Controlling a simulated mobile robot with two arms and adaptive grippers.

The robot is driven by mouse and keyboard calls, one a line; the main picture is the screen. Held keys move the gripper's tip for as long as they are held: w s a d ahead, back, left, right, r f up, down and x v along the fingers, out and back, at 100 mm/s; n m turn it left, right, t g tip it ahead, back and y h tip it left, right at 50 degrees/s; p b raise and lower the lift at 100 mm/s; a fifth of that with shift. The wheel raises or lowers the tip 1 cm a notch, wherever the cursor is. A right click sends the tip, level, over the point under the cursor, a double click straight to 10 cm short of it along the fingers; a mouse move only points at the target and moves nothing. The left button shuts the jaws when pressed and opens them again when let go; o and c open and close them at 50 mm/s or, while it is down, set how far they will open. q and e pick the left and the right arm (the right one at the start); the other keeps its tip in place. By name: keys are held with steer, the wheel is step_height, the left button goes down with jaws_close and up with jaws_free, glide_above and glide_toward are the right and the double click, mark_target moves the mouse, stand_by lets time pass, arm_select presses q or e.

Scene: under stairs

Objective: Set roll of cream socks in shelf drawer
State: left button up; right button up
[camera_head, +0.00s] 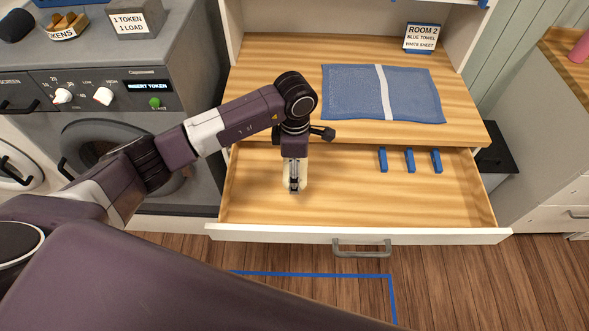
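The drawer (400,207) is pulled out below the wooden shelf top, with its pale wood floor showing. My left arm reaches in from the left, and my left gripper (294,184) points down into the left half of the drawer. My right gripper is out of view.
Several blue clips (409,160) stand along the drawer's back right. A blue towel (350,92) with a white stripe and a Room 2 sign (421,38) are on the shelf top. The drawer handle (361,249) projects forward. A washing machine (120,140) stands left. The drawer's right front is clear.

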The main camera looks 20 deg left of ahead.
arm_select(q)
step_height(320, 180, down, 8)
steer(key=b, duration=0.7)
steer(key=shift+f, duration=0.2)
steer(key=shift+f+b, duration=0.3)
steer(key=o, duration=1.8)
steer(key=shift+c, duration=0.2)
steer(key=shift+r, duration=0.3)
step_height(320, 180, up, 12)
steer(key=shift+f, duration=0.2)
steer(key=shift+f, duration=0.1)
